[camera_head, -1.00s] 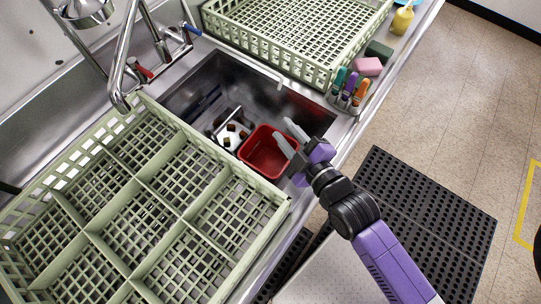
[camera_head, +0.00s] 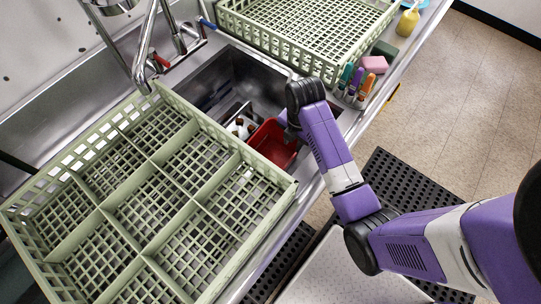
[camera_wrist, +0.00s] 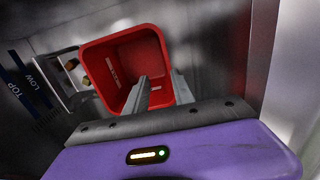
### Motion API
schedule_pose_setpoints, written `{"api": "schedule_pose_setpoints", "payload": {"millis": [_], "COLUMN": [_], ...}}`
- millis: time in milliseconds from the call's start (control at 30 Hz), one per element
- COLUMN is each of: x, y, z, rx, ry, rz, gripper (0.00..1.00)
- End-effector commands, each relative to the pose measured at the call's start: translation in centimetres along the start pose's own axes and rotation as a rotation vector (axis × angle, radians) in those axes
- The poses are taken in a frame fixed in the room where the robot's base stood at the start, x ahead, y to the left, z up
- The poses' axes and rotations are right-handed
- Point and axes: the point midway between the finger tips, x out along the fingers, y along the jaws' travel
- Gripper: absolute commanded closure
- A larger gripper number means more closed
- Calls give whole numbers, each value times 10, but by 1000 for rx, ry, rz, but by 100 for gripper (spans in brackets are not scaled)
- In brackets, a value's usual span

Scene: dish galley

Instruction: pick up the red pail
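The red pail (camera_head: 270,146) stands in the sink basin, close to the near rack, partly covered by my arm in the head view. In the wrist view the red pail (camera_wrist: 122,58) shows its open top and inside. My gripper (camera_wrist: 161,74) is open, with a gap between its two grey fingers. One finger overlaps the pail's opening and the other lies at its right wall. I cannot tell whether either touches. In the head view my arm hides the fingers.
A green divided rack (camera_head: 105,212) covers the near left counter; another rack (camera_head: 262,40) is at the back. Faucets (camera_head: 150,45) rise behind the sink. Coloured bottles (camera_head: 356,82) stand on the right edge.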

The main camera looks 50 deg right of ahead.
Motion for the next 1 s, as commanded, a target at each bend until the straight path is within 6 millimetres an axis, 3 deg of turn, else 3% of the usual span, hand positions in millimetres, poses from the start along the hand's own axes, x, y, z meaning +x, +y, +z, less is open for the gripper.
{"api": "schedule_pose_setpoints", "payload": {"millis": [167, 733, 1000], "x": [3, 69, 76], "y": [-9, -14, -14], "z": [1, 3, 3], "rx": [-32, -32, -32], "ry": [27, 27, 26], "rz": [-55, -54, -52], "gripper": [70, 70, 70]}}
